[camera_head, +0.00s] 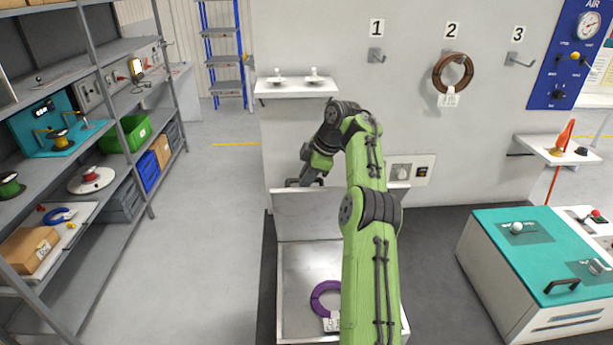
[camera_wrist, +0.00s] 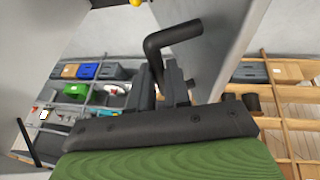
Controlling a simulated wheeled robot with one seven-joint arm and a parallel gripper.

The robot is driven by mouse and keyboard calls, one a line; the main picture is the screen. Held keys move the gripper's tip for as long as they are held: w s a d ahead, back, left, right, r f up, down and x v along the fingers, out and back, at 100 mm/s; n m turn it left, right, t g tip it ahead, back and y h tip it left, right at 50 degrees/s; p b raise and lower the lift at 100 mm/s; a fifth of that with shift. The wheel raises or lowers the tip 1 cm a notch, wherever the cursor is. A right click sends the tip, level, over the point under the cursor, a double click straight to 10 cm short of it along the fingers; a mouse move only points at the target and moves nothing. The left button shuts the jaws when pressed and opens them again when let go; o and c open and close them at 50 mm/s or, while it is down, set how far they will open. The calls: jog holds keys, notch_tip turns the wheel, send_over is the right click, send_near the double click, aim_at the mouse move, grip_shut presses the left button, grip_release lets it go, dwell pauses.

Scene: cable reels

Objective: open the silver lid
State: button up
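The silver lid (camera_head: 305,217) stands raised, roughly upright, at the back of an open silver box (camera_head: 292,270) in the head view. In the wrist view the lid (camera_wrist: 205,45) is a grey panel rising beside a bent dark handle (camera_wrist: 172,36). My gripper (camera_head: 308,182) is at the lid's top edge, partly hidden by my arm in the head view. In the wrist view my gripper's dark fingers (camera_wrist: 165,85) sit close on both sides of the handle bar and appear shut on it. A purple ring (camera_head: 322,298) with a white tag lies inside the box.
A wall with numbered hooks stands behind; a brown ring (camera_head: 453,74) hangs on hook 2. A small white shelf (camera_head: 295,88) is on the wall. A teal-topped cabinet (camera_head: 530,250) stands right, and loaded grey shelving (camera_head: 110,110) left. Floor between shelving and box is clear.

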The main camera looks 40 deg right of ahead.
jog(key=o, duration=0.4)
jog(key=shift+w+d+f, duration=0.3)
jog(key=shift+w+f, duration=0.15)
jog(key=shift+c, duration=0.2)
jog(key=shift+s+a+r, duration=0.15)
jog(key=shift+s+r, duration=0.05)
jog(key=shift+r, duration=0.1)
jog(key=shift+r, duration=0.45)
jog(key=shift+s+d+r, duration=0.25)
jog(key=shift+d+r, duration=0.05)
jog(key=shift+r, duration=0.35)
jog(key=s+d+b, duration=0.1)
jog(key=s+d, duration=0.1)
jog(key=s, duration=0.1)
jog(key=s+d+b, duration=0.1)
jog(key=s+d, duration=0.1)
jog(key=s, duration=0.2)
jog(key=s+d+b, duration=0.1)
jog(key=s+d, duration=0.1)
jog(key=s, duration=0.2)
jog(key=shift+r, duration=0.3)
jog(key=shift+d, duration=0.1)
